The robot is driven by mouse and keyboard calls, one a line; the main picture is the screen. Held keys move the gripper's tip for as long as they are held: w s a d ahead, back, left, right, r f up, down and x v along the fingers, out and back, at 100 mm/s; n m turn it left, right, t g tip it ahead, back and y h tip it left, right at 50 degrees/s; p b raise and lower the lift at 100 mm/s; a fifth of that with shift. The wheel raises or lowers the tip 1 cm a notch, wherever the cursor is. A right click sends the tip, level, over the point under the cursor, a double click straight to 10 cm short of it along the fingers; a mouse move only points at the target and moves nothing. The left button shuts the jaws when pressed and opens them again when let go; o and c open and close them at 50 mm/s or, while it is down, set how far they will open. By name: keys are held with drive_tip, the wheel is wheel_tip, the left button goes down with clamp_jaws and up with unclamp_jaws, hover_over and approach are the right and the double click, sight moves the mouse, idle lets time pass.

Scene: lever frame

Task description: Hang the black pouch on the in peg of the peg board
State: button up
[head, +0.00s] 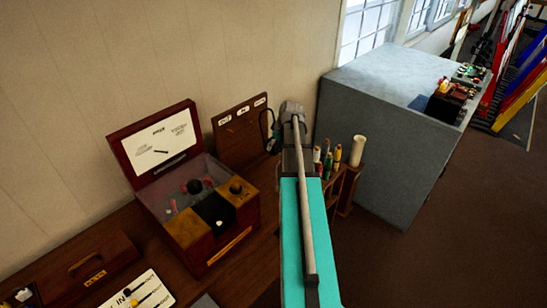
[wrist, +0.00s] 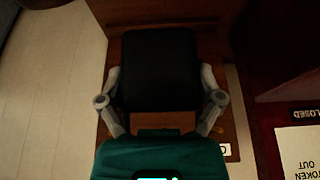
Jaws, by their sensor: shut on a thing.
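The black pouch (wrist: 160,70) fills the middle of the wrist view. My gripper (wrist: 161,88) is shut on it, with one finger at each side. In the head view my gripper (head: 275,140) is at the right edge of the peg board (head: 238,140), partly hidden by my arm; a dark bit of the pouch (head: 267,122) shows there. The peg board is brown wood, upright against the wall, with several small white labels along its top. In the wrist view the board's wood (wrist: 110,12) lies behind the pouch; the pegs are hidden or unclear.
An open wooden box (head: 205,215) with a white card in its lid stands left of the board. A rack of coloured tools (head: 335,165) and a pale cylinder (head: 357,150) stand right of my arm. A grey cabinet (head: 375,125) is beyond. Another wooden case (head: 88,265) is at lower left.

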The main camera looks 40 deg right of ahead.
wheel_tip(320, 180, down, 6)
drive_tip(key=b, duration=0.6)
drive_tip(key=shift+f, duration=0.2)
drive_tip(key=shift+w, duration=0.35)
idle(0.4)
drive_tip(key=w+f+b, duration=0.1)
drive_tip(key=w+b, duration=0.1)
drive_tip(key=w, duration=0.7)
drive_tip(key=shift+a+f, duration=0.4)
idle(1.1)
drive_tip(key=shift+w, duration=0.15)
idle(0.6)
drive_tip(key=o, duration=0.8)
drive_tip(key=shift+r, duration=0.15)
